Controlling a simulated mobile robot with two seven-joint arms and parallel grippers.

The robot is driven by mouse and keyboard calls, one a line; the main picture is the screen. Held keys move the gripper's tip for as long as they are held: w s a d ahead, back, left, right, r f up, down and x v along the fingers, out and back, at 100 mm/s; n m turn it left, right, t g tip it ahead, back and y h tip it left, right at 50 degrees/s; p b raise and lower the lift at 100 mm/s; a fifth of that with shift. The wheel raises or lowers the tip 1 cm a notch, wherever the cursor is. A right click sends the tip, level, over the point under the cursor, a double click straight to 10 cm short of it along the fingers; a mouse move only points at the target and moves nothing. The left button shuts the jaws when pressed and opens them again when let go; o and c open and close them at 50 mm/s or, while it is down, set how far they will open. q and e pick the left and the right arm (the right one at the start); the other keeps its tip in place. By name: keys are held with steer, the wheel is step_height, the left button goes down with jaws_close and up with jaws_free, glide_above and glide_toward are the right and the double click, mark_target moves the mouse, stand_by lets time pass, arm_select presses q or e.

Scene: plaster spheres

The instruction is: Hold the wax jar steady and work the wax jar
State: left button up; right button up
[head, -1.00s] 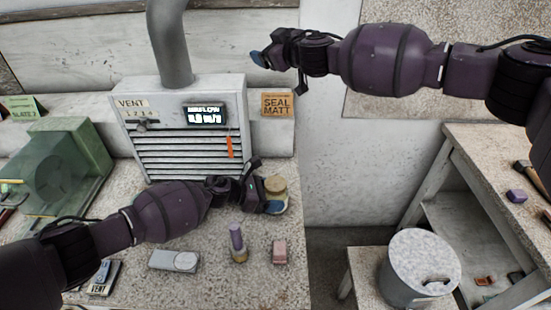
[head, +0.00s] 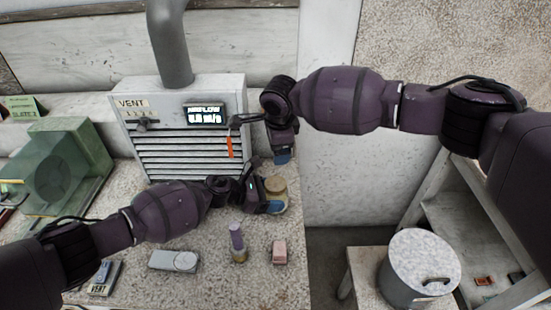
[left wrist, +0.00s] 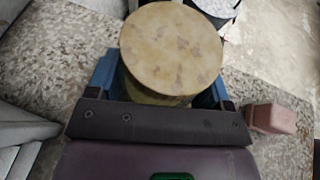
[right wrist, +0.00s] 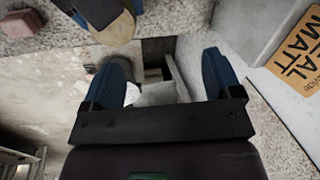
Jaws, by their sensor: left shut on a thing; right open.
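The wax jar (head: 276,187) stands on the speckled counter, with a round, mottled tan lid. In the left wrist view the lid (left wrist: 172,48) fills the space between the blue fingers. My left gripper (head: 268,205) is shut on the jar's body, below the lid. My right gripper (head: 282,156) hangs above and just behind the jar, fingers pointing down. In the right wrist view its blue fingers (right wrist: 166,80) are wide apart with nothing between them. The jar's lid edge (right wrist: 116,28) shows at the top of that view, outside the fingers.
A vent box (head: 190,150) with an orange tag stands behind the jar. A lidded metal bin (head: 422,270) stands right of the counter.

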mark_target(276, 183)
steer(key=s+g, duration=0.1)
steer(key=s+f+m, duration=0.1)
steer(key=s+m+g, duration=0.1)
steer(key=s, duration=0.1)
steer(key=shift+a+f+g, duration=0.25)
steer(key=shift+f+g, duration=0.05)
steer(key=shift+f, duration=3.9)
steer(key=shift+c, duration=0.4)
steer(key=c, duration=0.9)
steer(key=shift+o, duration=0.2)
steer(key=shift+n, duration=1.5)
steer(key=o, duration=1)
